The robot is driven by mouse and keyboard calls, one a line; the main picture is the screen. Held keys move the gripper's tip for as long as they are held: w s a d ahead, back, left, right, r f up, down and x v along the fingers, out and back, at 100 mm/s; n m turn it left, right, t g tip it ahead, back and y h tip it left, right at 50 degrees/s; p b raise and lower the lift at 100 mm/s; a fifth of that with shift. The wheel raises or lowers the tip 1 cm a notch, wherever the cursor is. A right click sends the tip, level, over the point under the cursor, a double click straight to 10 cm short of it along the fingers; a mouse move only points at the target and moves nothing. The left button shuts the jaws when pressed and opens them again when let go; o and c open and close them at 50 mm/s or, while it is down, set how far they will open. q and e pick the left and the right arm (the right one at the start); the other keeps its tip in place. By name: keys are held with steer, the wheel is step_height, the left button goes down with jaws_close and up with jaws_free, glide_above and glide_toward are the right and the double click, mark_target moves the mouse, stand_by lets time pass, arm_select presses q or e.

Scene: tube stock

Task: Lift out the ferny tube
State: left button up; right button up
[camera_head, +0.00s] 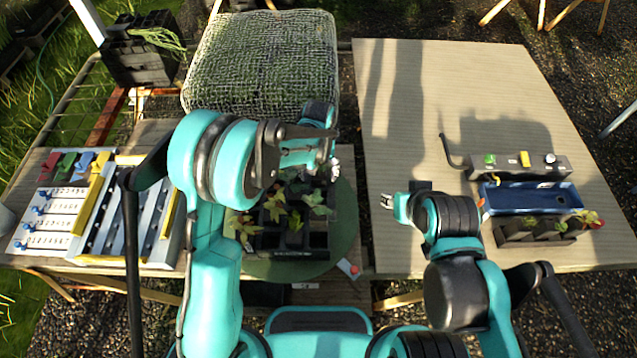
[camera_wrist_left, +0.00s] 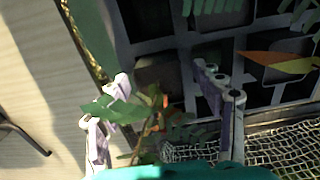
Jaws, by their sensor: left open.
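A black tube tray (camera_head: 290,240) with square cells stands on a round green disc (camera_head: 345,215) in the head view. Leafy seedlings (camera_head: 272,208) fill several cells. My left gripper (camera_head: 334,168) is over the tray's far right part. In the left wrist view my left gripper (camera_wrist_left: 165,95) is open, its fingers apart on either side of a plant (camera_wrist_left: 150,112) with a broad green leaf and an orange stem. Small ferny leaflets (camera_wrist_left: 185,132) show beside it. Which tube they belong to is hidden. My right gripper (camera_head: 388,201) is over the right table; its jaw opening is too small to judge.
A mesh-covered block (camera_head: 262,60) stands behind the tray. A rack with numbered rows (camera_head: 55,215) is at left. A blue tray (camera_head: 530,198), a dark planter (camera_head: 535,232) and a button box (camera_head: 520,165) sit at right. The right table's (camera_head: 440,90) far part is clear.

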arm_select(q)
jaws_close()
steer(key=shift+r, duration=0.1)
